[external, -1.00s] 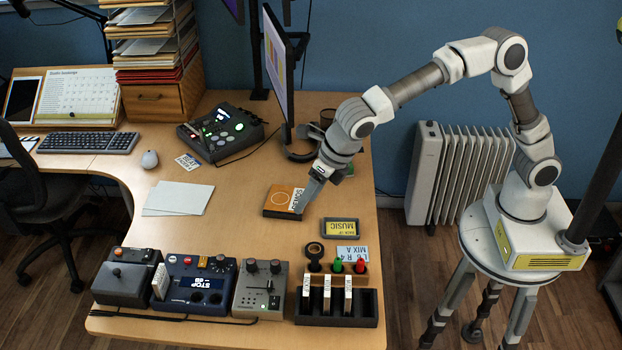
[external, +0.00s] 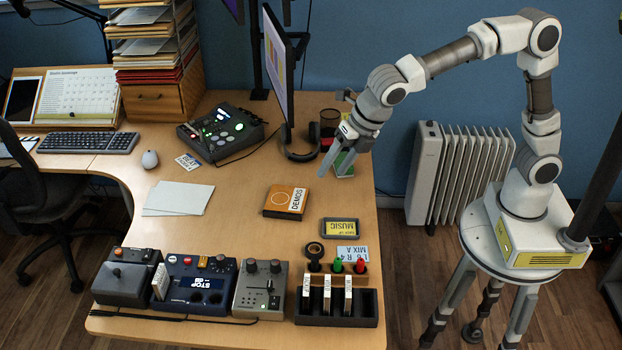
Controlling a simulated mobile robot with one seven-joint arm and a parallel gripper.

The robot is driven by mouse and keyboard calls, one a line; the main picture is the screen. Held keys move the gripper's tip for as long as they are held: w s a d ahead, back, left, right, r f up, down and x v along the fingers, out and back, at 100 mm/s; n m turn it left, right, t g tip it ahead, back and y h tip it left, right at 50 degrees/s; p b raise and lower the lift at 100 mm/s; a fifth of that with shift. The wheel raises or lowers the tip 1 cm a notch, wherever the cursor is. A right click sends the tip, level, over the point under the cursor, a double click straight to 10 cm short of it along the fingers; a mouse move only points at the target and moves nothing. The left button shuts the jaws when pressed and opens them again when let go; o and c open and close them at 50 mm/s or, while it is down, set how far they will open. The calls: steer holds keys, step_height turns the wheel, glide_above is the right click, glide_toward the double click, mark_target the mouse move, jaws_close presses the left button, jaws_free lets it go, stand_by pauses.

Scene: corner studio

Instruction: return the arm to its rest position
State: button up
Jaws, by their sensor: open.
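My gripper (external: 333,168) hangs above the right side of the desk, up and to the right of the orange DEMOS box (external: 285,201). It is apart from the box and holds nothing that I can see. Its fingers point down and to the left. My arm bends up from its round stand at the right and reaches left over the desk. The DEMOS box lies flat on the desk. Part of a green item behind my gripper is hidden.
A monitor (external: 280,70) and headphones (external: 301,155) stand just left of my gripper. A white radiator (external: 462,175) stands on the floor between desk and stand.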

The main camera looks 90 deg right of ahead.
steer(key=s+d+r+m+p, duration=0.1)
steer(key=s+d+r+m, duration=0.3)
steer(key=s+m, duration=0.25)
steer(key=s+d+r+m+p, duration=0.1)
steer(key=s+d+r+m, duration=0.2)
steer(key=s+m, duration=0.35)
steer(key=s+d+m, duration=0.2)
steer(key=s+m, duration=0.4)
steer(key=s, duration=0.2)
steer(key=s+d+f+m+p, duration=0.1)
steer(key=s+d+m, duration=0.1)
steer(key=s+m, duration=0.3)
steer(key=s, duration=0.3)
steer(key=shift+s+f+m+t+y+p, duration=0.25)
steer(key=shift+s+m+t+y+p, duration=0.05)
steer(key=shift+m+y, duration=0.1)
steer(key=shift+o, duration=0.2)
